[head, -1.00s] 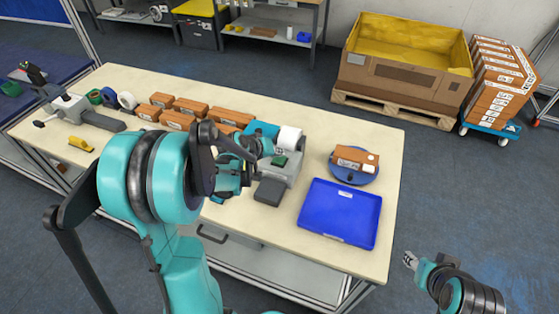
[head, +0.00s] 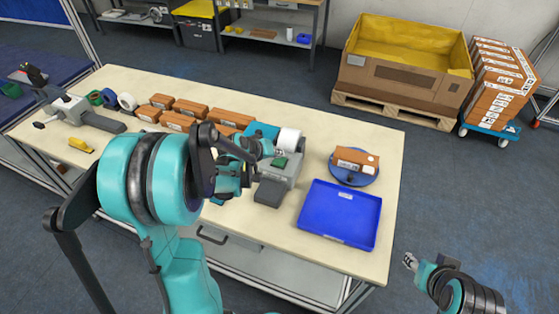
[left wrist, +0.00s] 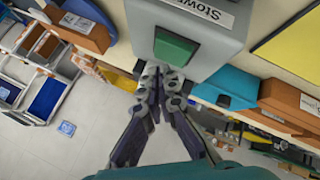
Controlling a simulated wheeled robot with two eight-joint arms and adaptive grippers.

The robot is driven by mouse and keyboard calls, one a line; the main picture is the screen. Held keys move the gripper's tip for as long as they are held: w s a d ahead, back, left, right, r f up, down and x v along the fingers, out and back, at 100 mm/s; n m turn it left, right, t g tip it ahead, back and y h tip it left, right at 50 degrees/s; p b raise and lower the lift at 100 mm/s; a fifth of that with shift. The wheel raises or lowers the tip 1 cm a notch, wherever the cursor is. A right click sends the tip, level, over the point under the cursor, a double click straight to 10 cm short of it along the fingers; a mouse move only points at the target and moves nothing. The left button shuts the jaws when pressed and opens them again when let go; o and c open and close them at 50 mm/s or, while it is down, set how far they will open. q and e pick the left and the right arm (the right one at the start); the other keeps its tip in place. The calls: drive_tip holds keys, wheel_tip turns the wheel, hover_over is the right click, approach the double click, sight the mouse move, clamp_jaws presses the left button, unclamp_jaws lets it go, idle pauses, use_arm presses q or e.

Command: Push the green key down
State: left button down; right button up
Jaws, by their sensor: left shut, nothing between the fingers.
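The green key (head: 280,162) sits on top of a grey device (head: 284,178) near the table's front middle. In the left wrist view the green key (left wrist: 175,48) shows large on the grey housing (left wrist: 212,45), which has a white label. My left gripper (head: 279,154) is shut and empty, with its tips close to the key. In the left wrist view the shut fingertips (left wrist: 163,73) are at the key's near edge; I cannot tell whether they touch it. My right gripper (head: 409,260) is beyond the table's right edge, small and far from the key.
A blue tray (head: 373,222) lies right of the device. A brown box (head: 352,158) rests on a blue round plate (head: 368,178). A white roll (head: 290,140) stands behind the device. Several brown boxes (head: 230,117) are at the table's back left.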

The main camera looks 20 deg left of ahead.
sight(278, 162)
use_arm(q)
drive_tip(key=shift+f, duration=0.1)
drive_tip(key=shift+f+b, duration=0.35)
drive_tip(key=shift+b, duration=0.1)
drive_tip(key=shift+f+b, duration=0.65)
idle(0.6)
drive_tip(key=shift+r, duration=0.2)
drive_tip(key=shift+r+p, duration=0.85)
drive_tip(key=shift+r, duration=0.05)
drive_tip(key=shift+r, duration=0.1)
wheel_tip(278, 162, up, 5)
drive_tip(key=p, duration=0.3)
drive_tip(key=shift+p, duration=0.4)
